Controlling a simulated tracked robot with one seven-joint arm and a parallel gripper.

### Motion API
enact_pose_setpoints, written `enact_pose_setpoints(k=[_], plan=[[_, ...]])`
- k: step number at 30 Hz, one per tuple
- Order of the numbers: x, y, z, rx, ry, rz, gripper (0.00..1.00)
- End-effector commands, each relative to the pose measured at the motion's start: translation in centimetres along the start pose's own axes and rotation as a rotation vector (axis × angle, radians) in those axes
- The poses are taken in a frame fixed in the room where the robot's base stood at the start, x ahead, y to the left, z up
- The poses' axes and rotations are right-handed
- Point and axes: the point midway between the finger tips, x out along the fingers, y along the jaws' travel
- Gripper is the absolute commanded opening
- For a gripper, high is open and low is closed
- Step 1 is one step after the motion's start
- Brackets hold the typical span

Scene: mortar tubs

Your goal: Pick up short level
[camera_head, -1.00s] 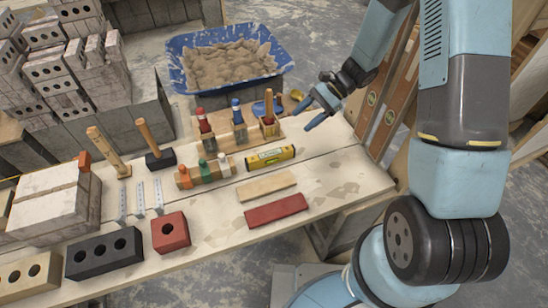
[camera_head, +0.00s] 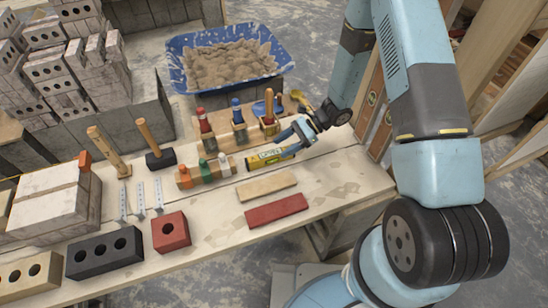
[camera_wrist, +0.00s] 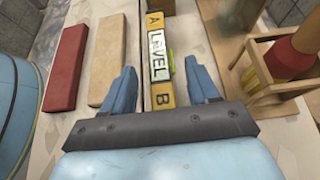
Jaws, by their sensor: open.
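The short level (camera_head: 262,160) is a small yellow bar with a white label, lying on the wooden bench. In the wrist view the level (camera_wrist: 160,55) reads "LEVEL" with an "A" and a "B" at its ends. My gripper (camera_head: 290,146) is at the level's right end in the head view and hides part of it. In the wrist view my gripper (camera_wrist: 163,82) is open, with one blue finger on each side of the level and gaps between. No hold on the level shows.
A wooden rack (camera_head: 238,134) with brushes stands just behind the level. A block with coloured handles (camera_head: 205,172) is close to its left. A tan bar (camera_head: 267,186) and a red bar (camera_head: 276,210) lie in front. The bench's right front is clear.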

Motion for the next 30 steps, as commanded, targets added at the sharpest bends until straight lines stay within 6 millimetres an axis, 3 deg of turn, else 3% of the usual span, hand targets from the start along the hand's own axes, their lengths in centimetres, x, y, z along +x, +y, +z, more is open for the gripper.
enact_pose_setpoints(k=[6, 16, 30], plan=[[2.8, -0.1, 0.3, 0.001, -0.001, 0.002, 0.60], [3.3, -0.2, 0.3, 0.000, 0.000, -0.001, 0.60], [3.3, -0.2, 0.2, 0.000, 0.000, -0.001, 0.16]])
